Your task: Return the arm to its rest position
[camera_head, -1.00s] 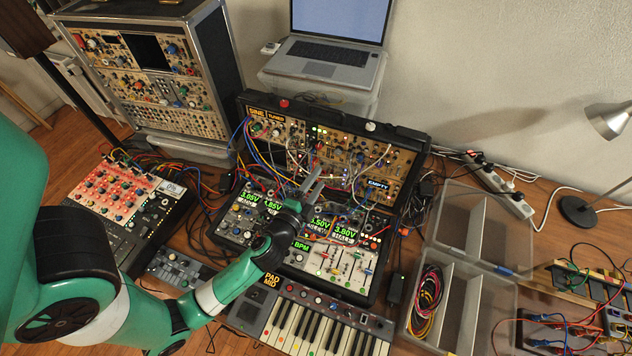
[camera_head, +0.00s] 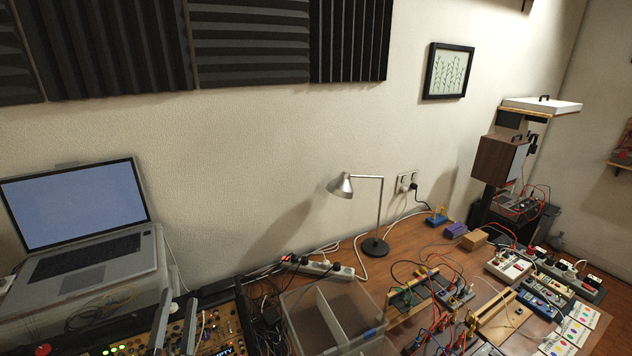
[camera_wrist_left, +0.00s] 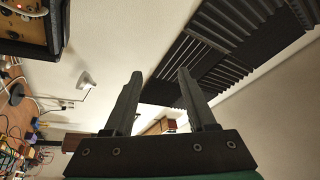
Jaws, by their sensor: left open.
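My left gripper (camera_head: 175,318) shows at the lower left of the head view, with its two grey fingers pointing up in front of the modular synth case (camera_head: 226,318). The fingers stand apart with nothing between them. The left wrist view shows the same open gripper (camera_wrist_left: 159,78), with wall behind its fingers. The rest of my left arm is outside the head view. My right gripper is in neither view now.
A laptop (camera_head: 75,218) stands on a clear box at the left. A clear divided bin (camera_head: 300,318), a desk lamp (camera_head: 378,220) and a power strip (camera_head: 318,266) stand to the right. Patch boards and cables crowd the right side. The wall above carries dark foam panels (camera_head: 250,40).

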